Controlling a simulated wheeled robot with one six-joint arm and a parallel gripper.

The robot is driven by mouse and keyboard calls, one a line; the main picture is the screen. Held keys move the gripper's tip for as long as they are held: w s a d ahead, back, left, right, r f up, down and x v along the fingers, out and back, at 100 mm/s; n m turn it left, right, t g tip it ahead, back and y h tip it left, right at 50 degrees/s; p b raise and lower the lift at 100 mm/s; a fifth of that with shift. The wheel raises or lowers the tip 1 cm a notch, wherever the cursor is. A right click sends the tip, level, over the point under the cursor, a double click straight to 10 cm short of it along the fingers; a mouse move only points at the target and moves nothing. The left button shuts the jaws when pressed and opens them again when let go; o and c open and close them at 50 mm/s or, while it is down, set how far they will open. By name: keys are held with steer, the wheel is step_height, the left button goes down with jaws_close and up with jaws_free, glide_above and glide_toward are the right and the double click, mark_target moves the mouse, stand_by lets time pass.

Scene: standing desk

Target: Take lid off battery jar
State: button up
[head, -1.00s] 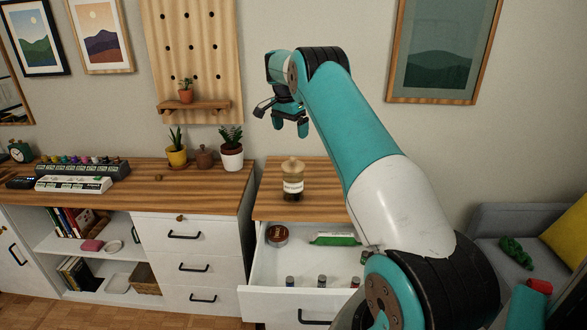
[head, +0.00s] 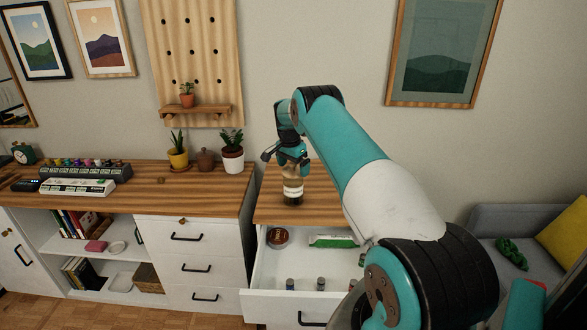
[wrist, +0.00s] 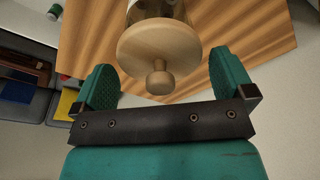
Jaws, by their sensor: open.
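The battery jar (head: 293,187) stands upright on the wooden top of the right-hand cabinet. It has a pale label and a dark base. Its round wooden lid with a knob (wrist: 159,50) is on the jar in the wrist view. My gripper (head: 292,160) is at the top of the jar in the head view and hides most of the lid there. In the wrist view my gripper (wrist: 160,82) is open, with one teal finger to each side of the lid's knob. I see a gap between each finger and the lid.
Below the jar, a white drawer (head: 262,302) stands open, holding a round tin (head: 278,237), a green packet (head: 333,241) and several small batteries (head: 320,283). Potted plants (head: 232,150) stand on the desk to the left. The wooden top around the jar is clear.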

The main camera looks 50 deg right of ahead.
steer(key=c, duration=0.7)
